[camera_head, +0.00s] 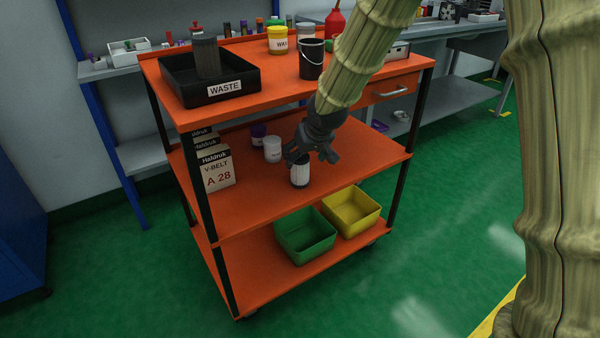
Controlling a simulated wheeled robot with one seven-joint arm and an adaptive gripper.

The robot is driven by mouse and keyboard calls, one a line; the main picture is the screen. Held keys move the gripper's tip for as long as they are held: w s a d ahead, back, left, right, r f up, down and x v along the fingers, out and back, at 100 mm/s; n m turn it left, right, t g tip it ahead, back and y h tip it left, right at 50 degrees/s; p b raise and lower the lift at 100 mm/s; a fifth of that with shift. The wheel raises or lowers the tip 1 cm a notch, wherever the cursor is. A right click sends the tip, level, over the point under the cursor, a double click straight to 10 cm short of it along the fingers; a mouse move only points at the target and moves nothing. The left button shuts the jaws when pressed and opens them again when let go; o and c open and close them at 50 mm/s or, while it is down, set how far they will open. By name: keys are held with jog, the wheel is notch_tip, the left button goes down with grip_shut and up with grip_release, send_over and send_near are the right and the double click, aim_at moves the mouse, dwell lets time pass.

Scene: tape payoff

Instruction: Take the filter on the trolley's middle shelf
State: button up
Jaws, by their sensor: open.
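The orange trolley has a middle shelf (352,172) that holds several items. A short white cylinder with a dark part, which looks like the filter (300,176), stands upright near the shelf's front edge. My gripper (311,155) is open and reaches in between the top and middle shelves. Its fingers are right at the top of the filter and partly cover it. I cannot tell whether they touch it or stand around it.
V-belt boxes (216,170) stand farther left. The top shelf above carries a black waste tray (225,88) and a black bucket (311,62). Green (305,236) and yellow (351,211) bins sit below.

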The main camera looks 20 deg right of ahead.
aim_at(302, 158)
jog(key=b+x, duration=0.2)
jog(key=x, duration=0.3)
jog(key=shift+r, duration=0.1)
jog(key=shift+c, duration=0.4)
jog(key=c, duration=1.1)
jog(key=shift+r, duration=0.1)
